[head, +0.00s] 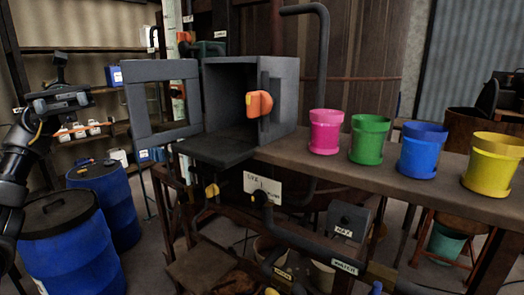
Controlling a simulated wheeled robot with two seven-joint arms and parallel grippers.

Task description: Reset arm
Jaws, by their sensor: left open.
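My left arm comes in along the left edge of the head view. Its gripper (60,100) is raised at the upper left, in front of the shelving and above the blue drums. It is open and I see nothing held in it. It is well apart from the bench and the pots. My right gripper does not show in this view.
A grey box (280,70) with an orange handle (259,104) stands on the bench (340,172), its framed door (135,100) swung left. Pink (325,131), green (368,140), blue (421,148) and yellow (492,163) pots line the bench. Blue drums (75,250) stand lower left.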

